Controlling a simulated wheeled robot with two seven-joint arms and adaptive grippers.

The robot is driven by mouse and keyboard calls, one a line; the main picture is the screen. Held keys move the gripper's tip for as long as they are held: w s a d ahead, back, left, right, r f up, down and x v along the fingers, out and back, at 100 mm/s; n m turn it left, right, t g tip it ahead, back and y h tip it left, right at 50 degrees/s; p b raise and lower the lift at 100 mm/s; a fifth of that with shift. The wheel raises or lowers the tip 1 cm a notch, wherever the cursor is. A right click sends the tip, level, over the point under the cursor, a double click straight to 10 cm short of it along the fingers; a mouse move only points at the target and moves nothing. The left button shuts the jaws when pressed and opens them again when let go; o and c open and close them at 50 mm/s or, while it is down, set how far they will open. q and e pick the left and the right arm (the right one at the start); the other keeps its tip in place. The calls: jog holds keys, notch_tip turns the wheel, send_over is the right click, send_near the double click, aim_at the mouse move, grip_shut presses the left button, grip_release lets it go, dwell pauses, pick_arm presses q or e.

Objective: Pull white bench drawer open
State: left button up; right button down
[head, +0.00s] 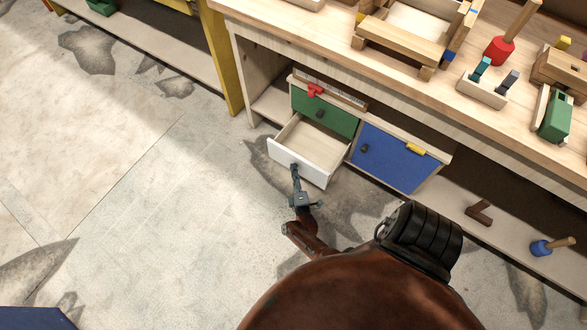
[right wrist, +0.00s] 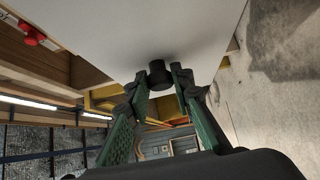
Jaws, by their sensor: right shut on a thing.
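The white bench drawer (head: 312,148) is pulled well out of the cabinet under the workbench, and its inside looks empty. Its white front panel (head: 284,160) faces my right arm. My right gripper (head: 295,170) is at the front panel and shut on the drawer's dark knob. In the right wrist view the white panel (right wrist: 150,40) fills the top, and the round dark knob (right wrist: 159,73) sits between the fingertips of the gripper (right wrist: 163,85). My left gripper is not in view.
A green drawer (head: 325,113) sits above, with a red item (head: 315,90) on its top edge. A blue door (head: 392,158) is to the right. The workbench (head: 335,45) holds wooden items and toys. Open floor (head: 150,200) lies to the left.

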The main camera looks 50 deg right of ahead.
jog(key=c, duration=1.7)
grip_release()
jog(key=shift+d, duration=0.1)
